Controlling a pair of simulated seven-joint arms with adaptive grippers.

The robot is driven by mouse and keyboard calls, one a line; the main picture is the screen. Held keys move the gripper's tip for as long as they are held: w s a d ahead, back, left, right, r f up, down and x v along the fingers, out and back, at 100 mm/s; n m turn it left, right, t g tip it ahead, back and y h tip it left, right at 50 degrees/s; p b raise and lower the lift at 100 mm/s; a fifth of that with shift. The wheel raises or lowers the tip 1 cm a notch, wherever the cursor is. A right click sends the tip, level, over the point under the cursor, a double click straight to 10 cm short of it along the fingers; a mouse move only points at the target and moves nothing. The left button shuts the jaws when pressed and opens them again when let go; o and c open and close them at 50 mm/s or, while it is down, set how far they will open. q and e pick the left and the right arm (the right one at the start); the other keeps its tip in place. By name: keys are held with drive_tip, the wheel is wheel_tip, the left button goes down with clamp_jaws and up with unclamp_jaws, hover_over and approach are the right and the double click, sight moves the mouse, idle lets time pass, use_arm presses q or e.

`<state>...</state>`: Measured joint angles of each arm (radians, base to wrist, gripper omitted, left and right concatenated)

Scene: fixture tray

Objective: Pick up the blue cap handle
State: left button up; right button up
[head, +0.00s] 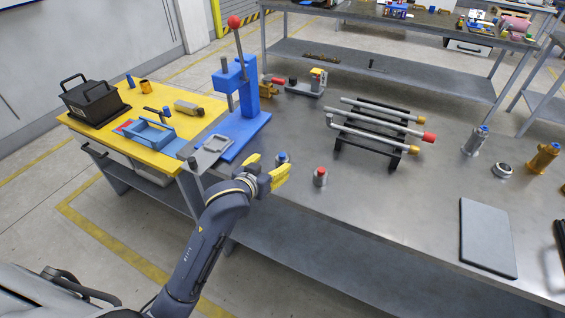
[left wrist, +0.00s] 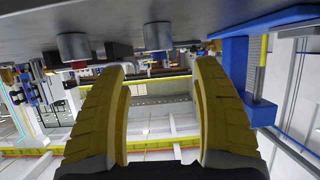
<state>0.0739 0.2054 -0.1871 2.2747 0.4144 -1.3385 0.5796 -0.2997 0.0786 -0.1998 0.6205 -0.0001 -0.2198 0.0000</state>
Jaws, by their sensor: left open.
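A small metal cylinder with a blue cap (head: 282,158) stands upright near the front edge of the workbench, just behind my left gripper. My left gripper (head: 270,174) is open and empty, its yellow fingers low by the bench edge. In the left wrist view, which is upside down, the blue-capped cylinder (left wrist: 157,38) shows beyond and between the spread fingertips, apart from them. A similar cylinder with a red cap (head: 320,177) stands to its right; it also shows in the left wrist view (left wrist: 73,46). My right gripper does not show.
A blue press (head: 240,115) with a red knob stands left of the cylinders. A rack with metal rods (head: 375,130) lies behind. Two larger blue-capped cylinders, silver (head: 475,142) and gold (head: 543,158), and a grey plate (head: 487,238) are at right.

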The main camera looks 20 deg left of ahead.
sight(281, 158)
use_arm(q)
drive_tip(key=shift+x, duration=4.8)
